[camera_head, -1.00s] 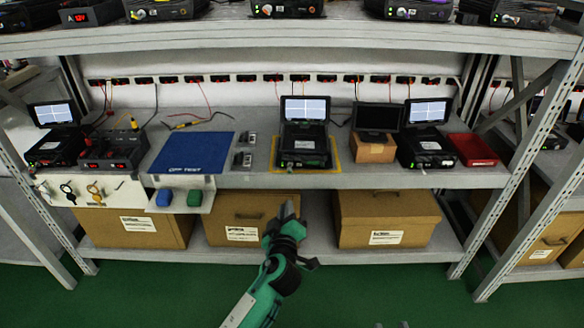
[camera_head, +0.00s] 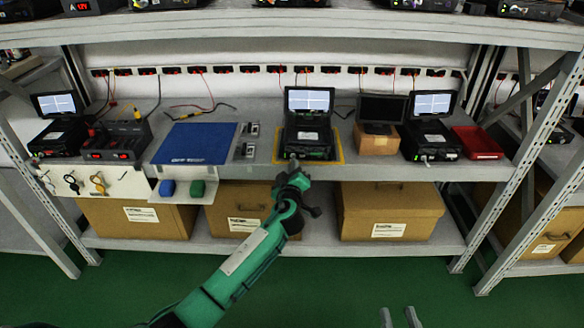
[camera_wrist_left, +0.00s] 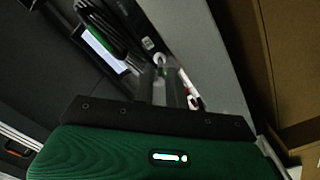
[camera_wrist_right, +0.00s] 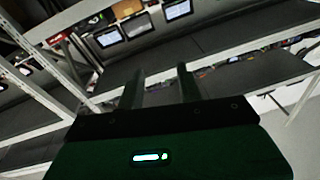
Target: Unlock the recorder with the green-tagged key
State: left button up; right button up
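The middle recorder (camera_head: 307,135), with its lit screen raised, stands inside a yellow outline on the shelf. My left gripper (camera_head: 291,166) is just in front of its lower front edge. In the left wrist view my left fingers (camera_wrist_left: 165,85) are close together, on a small pale piece that looks like a key. Its tag cannot be made out, and contact with the recorder cannot be judged. Keys with a black tag (camera_head: 72,184) and a yellow tag (camera_head: 98,180) hang on the white panel; I see no green tag there. My right gripper (camera_wrist_right: 160,88) is open and empty, away from the shelf.
A blue mat (camera_head: 195,142) lies left of the recorder. A small screen on a cardboard box (camera_head: 376,143), another recorder (camera_head: 430,140) and a red tray (camera_head: 477,142) stand to the right. Cardboard boxes (camera_head: 390,210) fill the lower shelf. The upper shelf (camera_head: 300,30) overhangs.

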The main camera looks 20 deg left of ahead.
pick_arm(q)
jog(key=shift+w+a, duration=0.15)
jog(key=shift+w, duration=0.3)
grip_shut()
